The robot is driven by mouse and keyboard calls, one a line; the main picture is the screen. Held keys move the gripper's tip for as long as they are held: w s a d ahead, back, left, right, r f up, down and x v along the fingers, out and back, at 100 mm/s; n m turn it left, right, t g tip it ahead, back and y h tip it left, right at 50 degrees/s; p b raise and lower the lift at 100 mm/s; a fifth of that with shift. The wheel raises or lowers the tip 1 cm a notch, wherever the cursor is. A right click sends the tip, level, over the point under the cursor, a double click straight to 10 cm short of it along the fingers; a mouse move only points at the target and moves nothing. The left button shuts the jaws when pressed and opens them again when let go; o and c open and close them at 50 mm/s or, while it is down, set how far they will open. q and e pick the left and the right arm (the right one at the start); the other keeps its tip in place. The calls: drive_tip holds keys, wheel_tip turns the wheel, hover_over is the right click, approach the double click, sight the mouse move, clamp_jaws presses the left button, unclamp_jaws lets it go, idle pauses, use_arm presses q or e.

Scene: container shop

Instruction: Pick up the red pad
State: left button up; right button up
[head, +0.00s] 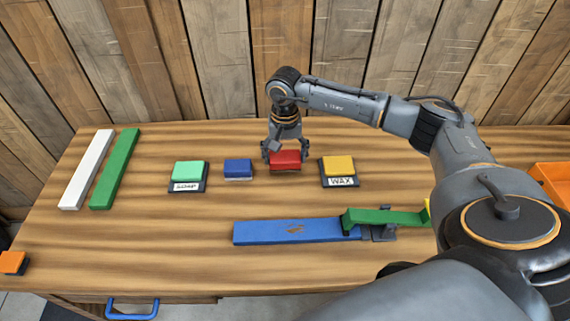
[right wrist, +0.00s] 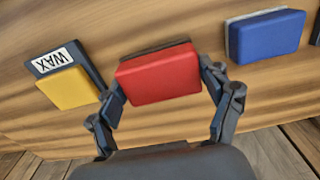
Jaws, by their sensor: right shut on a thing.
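The red pad (head: 285,158) is near the middle of the row of pads on the wooden table. My right gripper (head: 284,153) reaches down over it from behind, with a finger on each side. In the right wrist view the red pad (right wrist: 158,76) sits between the two fingers, and the gripper (right wrist: 163,88) is shut on it. A dark layer shows along one edge of the pad. I cannot tell whether the pad touches the table. My left gripper is not in view.
A blue pad (head: 238,168) is close on the left, and a green pad (head: 189,170) on a SOAP tray beyond it. A yellow pad (head: 339,165) on a WAX tray is to the right. A blue board (head: 290,231) lies in front. White (head: 87,170) and green (head: 115,168) bars lie at far left.

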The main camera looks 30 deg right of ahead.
drive_tip(key=s+a+r+b, duration=0.2)
drive_tip(key=s+a+r, duration=0.7)
drive_tip(key=s+r, duration=0.1)
drive_tip(key=shift+s+a+b, duration=0.15)
drive_tip(key=shift+a+b, duration=0.15)
drive_tip(key=shift+b, duration=0.1)
drive_tip(key=o, duration=0.5)
drive_tip(key=c, duration=0.3)
